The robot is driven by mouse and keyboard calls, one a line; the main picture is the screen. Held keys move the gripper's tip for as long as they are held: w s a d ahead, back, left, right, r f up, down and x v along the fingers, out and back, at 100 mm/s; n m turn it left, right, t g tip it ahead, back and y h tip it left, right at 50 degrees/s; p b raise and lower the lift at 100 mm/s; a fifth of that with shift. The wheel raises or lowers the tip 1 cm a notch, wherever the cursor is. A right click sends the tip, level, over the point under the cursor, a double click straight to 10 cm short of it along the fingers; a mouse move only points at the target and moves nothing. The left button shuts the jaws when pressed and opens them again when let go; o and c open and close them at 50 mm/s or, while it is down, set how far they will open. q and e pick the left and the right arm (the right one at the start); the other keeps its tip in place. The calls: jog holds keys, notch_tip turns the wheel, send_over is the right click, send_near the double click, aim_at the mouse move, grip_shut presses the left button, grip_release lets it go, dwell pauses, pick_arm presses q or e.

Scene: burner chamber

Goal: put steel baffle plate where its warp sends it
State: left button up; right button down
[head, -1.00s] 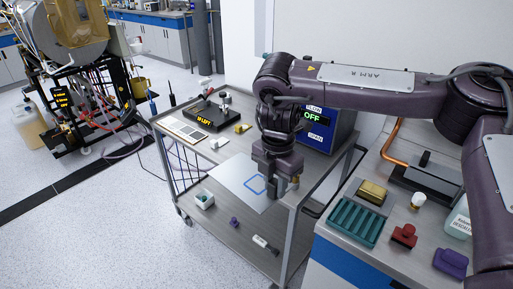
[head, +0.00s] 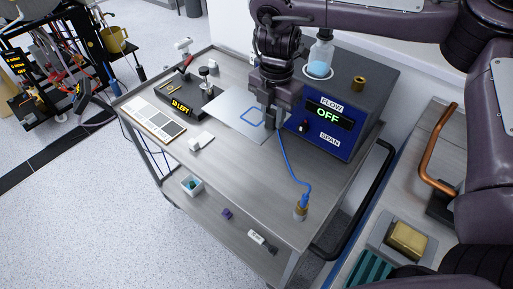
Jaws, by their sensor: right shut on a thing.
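The steel baffle plate (head: 226,105) is a thin, light grey sheet with a blue square outline on it. My right gripper (head: 271,128) points down and is shut on the plate's right side. The plate is over the back part of the cart top (head: 225,185), in front of the blue flow box; I cannot tell whether it touches the cart. The fingertips and the plate's far corner are partly hidden by the gripper. My left gripper is not in view.
The flow box (head: 335,135) reads OFF and carries a glass bottle (head: 320,55). A blue hose (head: 290,165) runs to a brass fitting (head: 300,211). A black device (head: 183,95) reads "18 LEFT" beside a shade card (head: 156,120). The cart's front middle is clear.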

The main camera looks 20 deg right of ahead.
jog(key=f, duration=0.5)
jog(key=f+b, duration=0.1)
jog(key=f, duration=0.9)
jog(key=shift+s+d+b, duration=0.1)
jog(key=shift+s+b, duration=0.2)
jog(key=shift+b, duration=0.1)
jog(key=shift+f, duration=0.35)
notch_tip(320, 180, down, 3)
jog(key=shift+s+f+b, duration=0.1)
jog(key=shift+f+b, duration=0.05)
jog(key=shift+b, duration=0.35)
jog(key=shift+f, duration=0.1)
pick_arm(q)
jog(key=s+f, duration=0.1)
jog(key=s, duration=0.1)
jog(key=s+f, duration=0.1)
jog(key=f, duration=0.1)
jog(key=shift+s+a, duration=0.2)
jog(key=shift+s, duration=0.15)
